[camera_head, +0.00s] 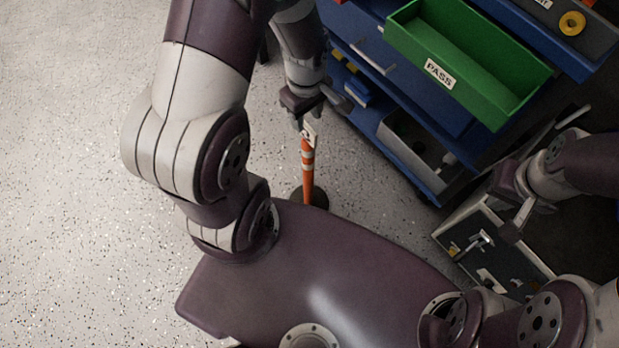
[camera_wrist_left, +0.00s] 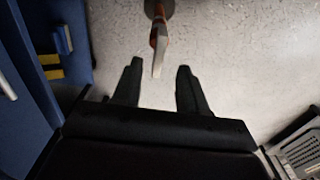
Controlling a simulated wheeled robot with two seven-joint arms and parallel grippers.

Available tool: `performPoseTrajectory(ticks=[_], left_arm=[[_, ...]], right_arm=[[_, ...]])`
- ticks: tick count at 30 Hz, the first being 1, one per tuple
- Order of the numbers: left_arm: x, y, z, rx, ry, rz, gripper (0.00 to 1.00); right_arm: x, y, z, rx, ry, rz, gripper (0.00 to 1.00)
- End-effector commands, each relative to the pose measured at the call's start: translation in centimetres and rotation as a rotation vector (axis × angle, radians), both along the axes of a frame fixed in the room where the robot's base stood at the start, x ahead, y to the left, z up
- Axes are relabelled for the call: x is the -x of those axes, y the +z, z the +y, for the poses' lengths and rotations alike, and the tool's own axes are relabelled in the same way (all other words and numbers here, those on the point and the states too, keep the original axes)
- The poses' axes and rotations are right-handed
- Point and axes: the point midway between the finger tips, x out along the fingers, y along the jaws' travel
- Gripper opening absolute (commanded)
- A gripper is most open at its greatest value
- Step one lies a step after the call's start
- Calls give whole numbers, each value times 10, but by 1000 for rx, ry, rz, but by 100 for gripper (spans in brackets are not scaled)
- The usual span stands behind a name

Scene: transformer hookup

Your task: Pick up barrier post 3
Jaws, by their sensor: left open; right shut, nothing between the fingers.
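An orange barrier post (camera_head: 308,172) with white bands stands on a dark round base on the floor, right of my left arm. A white tag sits at its top; its number is too small to read surely. My left gripper (camera_head: 320,111) is open at the top of the post. In the left wrist view, the post (camera_wrist_left: 159,24) and its tag lie just beyond and between the two spread fingertips (camera_wrist_left: 159,68), with nothing gripped. My right gripper (camera_head: 514,207) is shut and empty at the right, above a dark panel box.
A blue cabinet (camera_head: 405,163) stands right of the post, close to my left gripper, with a green PASS tray (camera_head: 470,62) on top. The panel box (camera_head: 497,254) with a metal handle is at the lower right. The speckled floor at left is clear.

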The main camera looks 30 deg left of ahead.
Motion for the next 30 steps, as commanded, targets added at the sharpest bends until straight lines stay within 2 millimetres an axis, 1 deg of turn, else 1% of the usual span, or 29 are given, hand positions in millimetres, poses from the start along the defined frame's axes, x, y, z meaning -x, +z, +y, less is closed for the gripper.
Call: performPoseTrajectory(ticks=[1, 5, 8, 10, 12, 14, 19, 20, 21, 23, 24, 30], left_arm=[[0, -9, 0, 0, -1, 2, 43], [0, -19, 0, 0, -2, 0, 43], [-1, -37, -1, 0, -2, 2, 43], [-3, -52, -2, 0, -2, 1, 43], [-2, -63, -2, 0, -2, 2, 43], [-2, -66, -2, 0, -1, 1, 43], [-2, -64, -2, -1, -2, 0, 43], [-2, -64, -2, -1, -2, 0, 36], [-2, -63, -2, -1, -2, 0, 23], [-2, -63, -2, -1, -2, 0, 4], [-2, -63, -2, -1, -2, 0, 0], [-2, -63, -2, -1, -2, 0, 0]], right_arm=[[0, -6, 0, 0, 0, -1, 0], [0, -10, 0, 0, 0, -1, 0], [0, -22, 0, 0, 0, -1, 0], [0, -32, 0, 0, 0, -1, 0], [0, -36, 0, 0, 0, -1, 0], [0, -37, 0, 0, 0, -1, 0], [0, -34, 0, 0, 0, -1, 0], [0, -34, 0, 0, 0, -1, 0], [0, -34, 0, 0, 0, -1, 0], [0, -34, 0, 0, 0, -1, 0], [0, -34, 0, 0, 0, -1, 0], [0, -34, 0, 0, 0, -1, 0]])
